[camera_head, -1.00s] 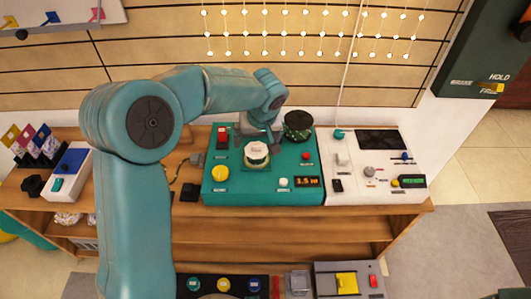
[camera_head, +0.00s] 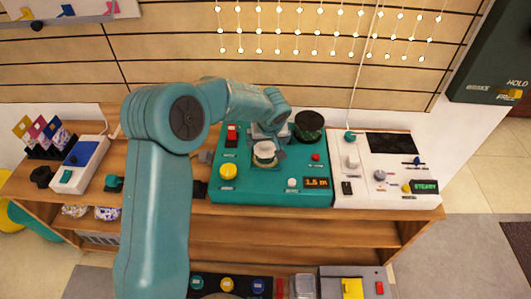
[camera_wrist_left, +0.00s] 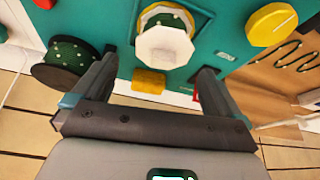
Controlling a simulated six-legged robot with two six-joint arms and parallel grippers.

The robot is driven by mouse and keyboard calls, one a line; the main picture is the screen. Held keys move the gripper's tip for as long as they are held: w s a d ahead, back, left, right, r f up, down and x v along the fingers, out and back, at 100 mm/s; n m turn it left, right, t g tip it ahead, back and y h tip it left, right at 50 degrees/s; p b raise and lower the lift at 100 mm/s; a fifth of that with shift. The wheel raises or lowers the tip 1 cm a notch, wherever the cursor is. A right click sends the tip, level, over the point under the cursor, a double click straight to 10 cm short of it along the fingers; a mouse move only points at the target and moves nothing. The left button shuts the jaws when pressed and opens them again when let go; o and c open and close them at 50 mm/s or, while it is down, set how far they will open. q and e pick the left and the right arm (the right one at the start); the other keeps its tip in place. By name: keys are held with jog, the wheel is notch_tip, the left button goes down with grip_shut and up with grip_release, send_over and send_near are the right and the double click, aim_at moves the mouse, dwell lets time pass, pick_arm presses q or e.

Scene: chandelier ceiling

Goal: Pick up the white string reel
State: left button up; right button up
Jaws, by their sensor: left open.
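The white string reel (camera_head: 264,149) sits on the teal machine (camera_head: 240,190), left of its middle. In the left wrist view the reel (camera_wrist_left: 165,46) has a white octagonal top, with a dark green, dotted winding showing behind it. My left gripper (camera_head: 267,152) is at the reel, with a finger on either side of it. In the left wrist view the open jaws (camera_wrist_left: 158,70) are spread wider than the reel, and a gap shows on both sides. I see no contact. My right gripper is in neither view.
A dark green spool (camera_head: 309,126) stands behind the reel to the right, close to my gripper. A yellow knob (camera_head: 228,171) and a red switch (camera_head: 232,133) are on the left of the machine. A white control panel (camera_head: 390,190) adjoins it on the right.

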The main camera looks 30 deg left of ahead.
aim_at(266, 144)
pick_arm(q)
jog(key=x, duration=0.4)
jog(key=shift+s+a+f, duration=0.1)
jog(key=shift+a+f, duration=0.1)
jog(key=shift+f, duration=0.05)
jog(key=shift+r, duration=0.1)
jog(key=c, duration=1)
jog(key=shift+o, duration=0.2)
